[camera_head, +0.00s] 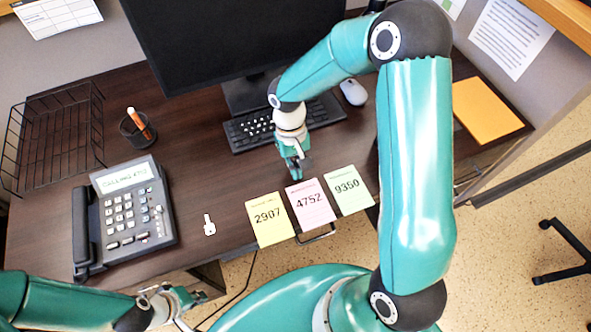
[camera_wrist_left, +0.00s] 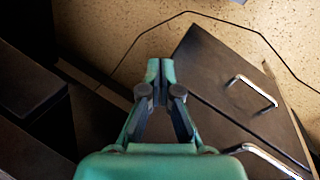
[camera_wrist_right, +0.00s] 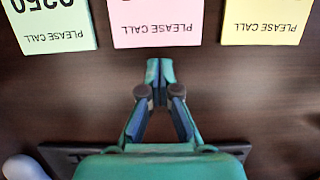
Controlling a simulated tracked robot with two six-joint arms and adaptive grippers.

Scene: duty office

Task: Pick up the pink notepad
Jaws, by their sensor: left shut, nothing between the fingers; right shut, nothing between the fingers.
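The pink notepad (camera_head: 311,205), marked 4752, lies flat at the desk's front edge between a yellow notepad (camera_head: 270,219) and a green notepad (camera_head: 348,190). It also shows at the top of the right wrist view (camera_wrist_right: 155,22), upside down. My right gripper (camera_head: 300,176) is shut and empty, just behind the pink notepad and apart from it in the picture; its height over the desk is hard to tell. The right wrist view shows its closed fingertips (camera_wrist_right: 160,65). My left gripper (camera_head: 200,297) is shut and empty, low at the desk's front, with the drawer unit below it (camera_wrist_left: 160,65).
A desk phone (camera_head: 125,215) and a key (camera_head: 209,225) lie left of the notepads. A keyboard (camera_head: 250,128), mouse (camera_head: 353,92) and monitor (camera_head: 225,40) stand behind. A pen cup (camera_head: 137,133), wire tray (camera_head: 55,140) and orange envelope (camera_head: 487,110) sit further out.

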